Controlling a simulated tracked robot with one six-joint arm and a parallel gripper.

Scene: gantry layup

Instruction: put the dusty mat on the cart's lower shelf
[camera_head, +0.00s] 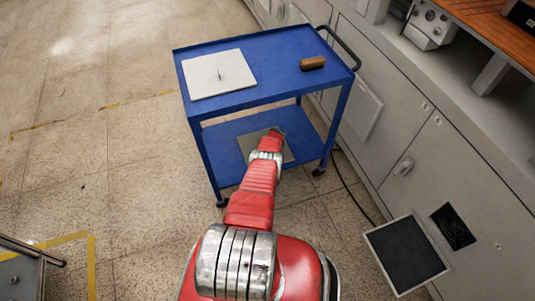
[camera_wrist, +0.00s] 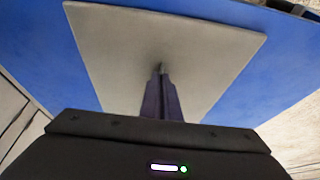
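A flat grey-beige mat (camera_head: 247,143), which I take to be the dusty mat, is at the lower shelf (camera_head: 221,166) of the blue cart, partly hidden by my arm. In the wrist view the mat (camera_wrist: 112,48) shows against the blue shelf (camera_wrist: 30,45), with a small upright peg near its middle. My gripper (camera_wrist: 160,70) has its fingers close together at that peg and appears shut on it. In the head view my gripper (camera_head: 275,132) is under the cart's top. I cannot tell whether the mat rests fully on the shelf.
On the cart's top shelf (camera_head: 270,87) lie a paler mat (camera_head: 218,75) with a peg and a brown block (camera_head: 312,63). A dark framed panel (camera_head: 407,253) lies on the floor at the right by grey cabinets (camera_head: 455,190). The floor at left is mostly clear.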

